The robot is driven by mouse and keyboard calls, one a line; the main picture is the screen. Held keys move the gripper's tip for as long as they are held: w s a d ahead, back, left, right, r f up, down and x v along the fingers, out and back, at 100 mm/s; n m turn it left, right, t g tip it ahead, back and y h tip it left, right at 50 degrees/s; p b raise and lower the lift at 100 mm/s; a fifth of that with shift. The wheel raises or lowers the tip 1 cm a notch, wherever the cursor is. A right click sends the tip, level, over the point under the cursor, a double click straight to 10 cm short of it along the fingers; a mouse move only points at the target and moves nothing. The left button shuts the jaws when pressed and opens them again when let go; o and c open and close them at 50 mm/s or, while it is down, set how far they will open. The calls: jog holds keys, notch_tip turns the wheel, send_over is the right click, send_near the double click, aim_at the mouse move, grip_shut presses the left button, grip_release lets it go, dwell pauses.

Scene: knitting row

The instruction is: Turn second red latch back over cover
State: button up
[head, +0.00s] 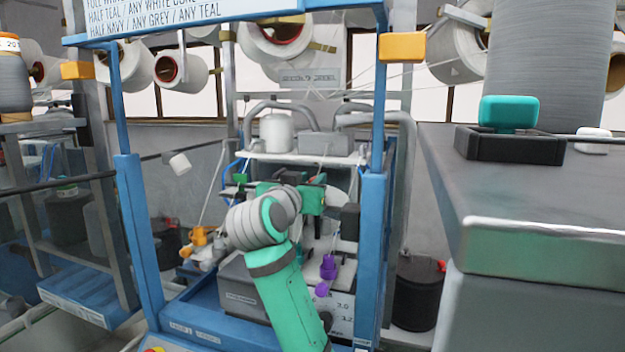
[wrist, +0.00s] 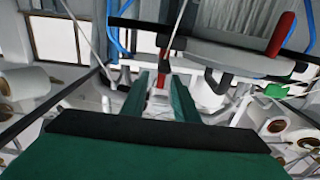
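In the wrist view, one red latch (wrist: 280,35) stands slanted at the upper right, against the pale, long cover (wrist: 235,56). A second red piece (wrist: 163,58), likely the other latch, shows upright beyond and between my fingertips. My gripper (wrist: 161,84) is open, with a clear gap between its two green fingers. I cannot tell whether either finger touches the red piece. In the head view my green and grey arm reaches into the blue-framed machine (head: 374,250), and my wrist hides much of the latch area.
An orange part (head: 198,238) and a purple part (head: 328,267) sit on the machine either side of my arm. Blue posts stand close on both sides. A grey counter (head: 540,220) with a teal block (head: 508,113) is at the right. Yarn cones hang above.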

jog(key=shift+w+d, duration=0.2)
jog(key=shift+w, duration=0.4)
grip_shut()
